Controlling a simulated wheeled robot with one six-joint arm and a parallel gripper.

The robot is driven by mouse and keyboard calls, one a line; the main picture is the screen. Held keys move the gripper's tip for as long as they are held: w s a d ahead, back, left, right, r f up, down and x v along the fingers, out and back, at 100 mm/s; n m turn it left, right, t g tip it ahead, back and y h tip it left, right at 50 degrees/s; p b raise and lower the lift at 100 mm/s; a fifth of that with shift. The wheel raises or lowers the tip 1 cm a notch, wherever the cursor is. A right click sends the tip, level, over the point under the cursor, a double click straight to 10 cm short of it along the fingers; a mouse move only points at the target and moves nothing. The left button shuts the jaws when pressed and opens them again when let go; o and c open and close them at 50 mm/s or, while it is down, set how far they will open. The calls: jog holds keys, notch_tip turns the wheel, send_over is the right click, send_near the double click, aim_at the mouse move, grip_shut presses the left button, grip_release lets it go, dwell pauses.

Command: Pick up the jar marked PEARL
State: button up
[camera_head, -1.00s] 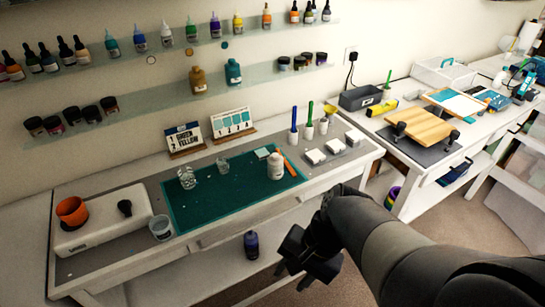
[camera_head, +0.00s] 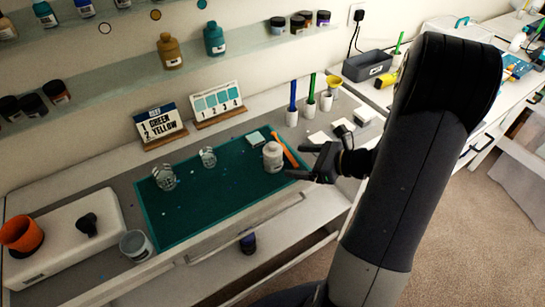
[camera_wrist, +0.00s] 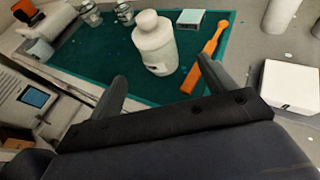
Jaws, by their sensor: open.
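A white jar (camera_head: 272,157) with a white lid stands upright near the right end of the teal mat (camera_head: 215,205). I cannot read a PEARL marking on it. My gripper (camera_head: 297,161) is open and empty, just right of the jar, with its fingers pointing toward it. In the wrist view the jar (camera_wrist: 156,50) stands beyond and between the two fingertips of my gripper (camera_wrist: 156,80), apart from them. Small dark-lidded jars (camera_head: 32,104) stand on the wall shelf; their labels are too small to read.
Two clear cups (camera_head: 164,178) (camera_head: 208,157) stand farther left on the mat. White blocks (camera_head: 319,138) and upright holders (camera_head: 292,116) are near the arm. A white scale (camera_head: 65,240) with an orange cup is at left.

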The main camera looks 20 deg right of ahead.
aim_at(282, 159)
jog(key=p+x, duration=0.1)
jog(key=x, duration=0.7)
jog(key=shift+w+a+f, duration=0.1)
jog(key=shift+a+f, duration=0.05)
jog(key=shift+a, duration=0.05)
jog(key=c, duration=1.3)
